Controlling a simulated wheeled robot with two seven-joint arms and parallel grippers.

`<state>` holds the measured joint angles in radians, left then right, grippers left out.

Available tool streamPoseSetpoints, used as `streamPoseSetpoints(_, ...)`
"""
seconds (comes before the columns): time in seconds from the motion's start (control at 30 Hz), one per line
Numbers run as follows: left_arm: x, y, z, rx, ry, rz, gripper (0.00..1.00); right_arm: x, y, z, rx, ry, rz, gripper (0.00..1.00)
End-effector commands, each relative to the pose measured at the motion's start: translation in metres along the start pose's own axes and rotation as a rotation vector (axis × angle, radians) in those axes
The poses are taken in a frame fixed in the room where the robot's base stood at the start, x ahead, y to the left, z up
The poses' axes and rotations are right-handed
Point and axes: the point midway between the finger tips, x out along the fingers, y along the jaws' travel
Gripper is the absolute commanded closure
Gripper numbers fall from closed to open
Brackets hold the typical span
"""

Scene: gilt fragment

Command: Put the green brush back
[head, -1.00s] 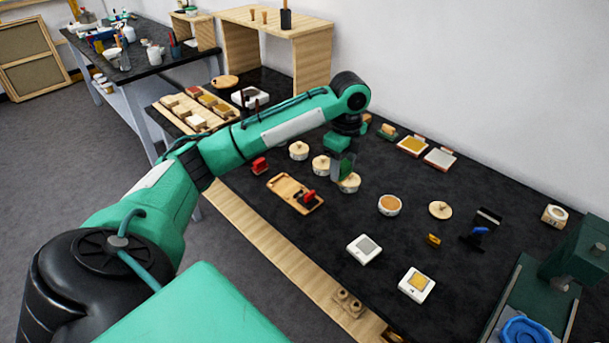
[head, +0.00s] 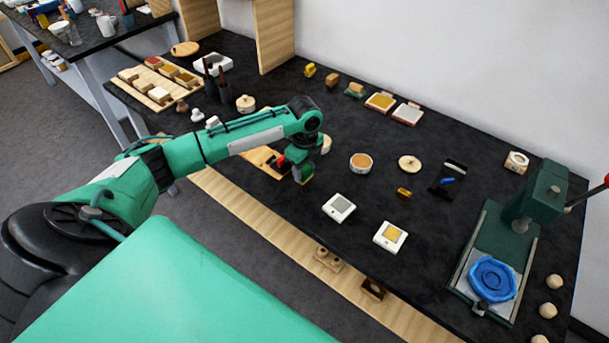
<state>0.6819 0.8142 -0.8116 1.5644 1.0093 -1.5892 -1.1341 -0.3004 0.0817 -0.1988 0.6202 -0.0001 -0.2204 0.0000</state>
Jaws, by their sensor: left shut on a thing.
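My left gripper (head: 302,180) hangs fingers down over the left middle of the black table, in front of the round pots. It is shut on a small dark green thing (head: 308,171), which looks like the green brush; the fingers hide part of it. A wooden tray (head: 259,156) with a red and black thing lies just left of the gripper, partly behind my arm. Another small green and wooden piece (head: 355,90) lies at the back beside a brown one. My right gripper is not in view.
White square boxes (head: 339,208) and (head: 390,237) lie right of the gripper. An open round pot (head: 361,163), a blue item (head: 447,182) on a black stand and a green press (head: 535,195) are farther right. A dark cup of tools (head: 218,85) stands behind my arm.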

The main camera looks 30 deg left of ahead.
Motion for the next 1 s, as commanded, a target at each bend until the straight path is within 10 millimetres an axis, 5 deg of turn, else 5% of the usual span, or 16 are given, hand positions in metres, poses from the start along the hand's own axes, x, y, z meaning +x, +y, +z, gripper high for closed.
streamPoseSetpoints(0.3,0.039,0.001,0.0,-0.001,0.0,0.003,0.7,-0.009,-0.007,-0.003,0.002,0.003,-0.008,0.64)
streamPoseSetpoints(0.67,0.044,0.001,0.0,0.0,0.0,0.001,0.7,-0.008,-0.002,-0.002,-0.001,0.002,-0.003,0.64)
streamPoseSetpoints(0.7,0.044,0.0,0.0,0.0,0.0,0.001,0.46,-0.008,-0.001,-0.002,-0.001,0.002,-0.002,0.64)
streamPoseSetpoints(0.8,0.044,0.001,0.0,0.0,0.0,0.001,0.3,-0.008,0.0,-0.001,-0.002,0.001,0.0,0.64)
streamPoseSetpoints(1.0,0.043,0.001,0.0,0.0,0.0,0.001,0.3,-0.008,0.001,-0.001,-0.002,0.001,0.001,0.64)
